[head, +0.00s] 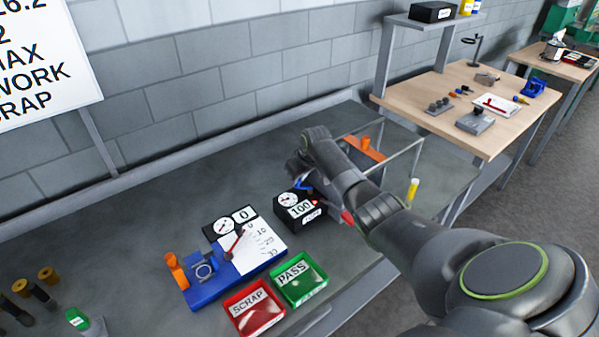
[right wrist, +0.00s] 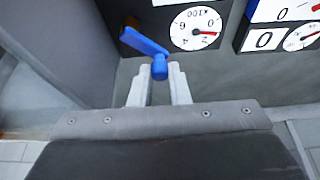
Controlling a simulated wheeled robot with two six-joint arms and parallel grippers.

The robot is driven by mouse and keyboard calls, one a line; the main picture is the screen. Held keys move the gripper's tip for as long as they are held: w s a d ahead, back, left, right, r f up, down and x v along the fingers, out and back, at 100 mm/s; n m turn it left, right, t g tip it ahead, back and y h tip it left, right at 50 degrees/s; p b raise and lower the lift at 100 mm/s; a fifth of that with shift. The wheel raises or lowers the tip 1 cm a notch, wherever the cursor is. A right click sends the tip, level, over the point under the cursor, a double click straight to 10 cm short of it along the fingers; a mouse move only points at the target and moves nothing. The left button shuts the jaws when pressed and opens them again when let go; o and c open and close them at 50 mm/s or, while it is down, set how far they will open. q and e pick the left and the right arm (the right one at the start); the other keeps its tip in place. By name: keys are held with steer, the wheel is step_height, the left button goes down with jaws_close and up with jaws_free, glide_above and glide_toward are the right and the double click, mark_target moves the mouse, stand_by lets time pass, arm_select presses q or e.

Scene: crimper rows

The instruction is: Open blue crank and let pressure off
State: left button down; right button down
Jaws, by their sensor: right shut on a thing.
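The blue crank (right wrist: 145,43) sits on a black box (head: 297,211) with a round white gauge (right wrist: 196,29) and a display reading 100. In the head view only a small piece of the crank (head: 303,184) shows beside my arm. My right gripper (right wrist: 160,75) is shut on the crank's knob, with one pale finger on each side. In the right wrist view the crank arm slants up and left from the knob, and the gauge's red needle points right. My left gripper is not in view.
A blue fixture (head: 208,290) with a red lever and a 0 display stands left of the box. A red SCRAP tray (head: 254,309) and a green PASS tray (head: 299,280) lie in front. Orange pieces lie behind my arm. The bench's back left is clear.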

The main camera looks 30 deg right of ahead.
steer(key=n, duration=0.1)
steer(key=n+y, duration=0.1)
steer(key=shift+s+a+n, duration=0.15)
steer(key=shift+s+n, duration=0.15)
steer(key=shift+s, duration=0.05)
steer(key=shift+s+a+n+g+y+b, duration=0.1)
steer(key=shift+s+n+g+y+b, duration=0.15)
steer(key=shift+n, duration=0.45)
steer(key=shift+s+a+n+g+y+b, duration=0.15)
steer(key=shift+n+y+b, duration=0.15)
steer(key=shift+n, duration=0.4)
steer(key=shift+d, duration=0.1)
steer(key=c, duration=1.7)
jaws_free()
steer(key=b+v, duration=0.4)
steer(key=v, duration=1.3)
steer(key=shift+s+r, duration=0.15)
steer(key=shift+r, duration=0.05)
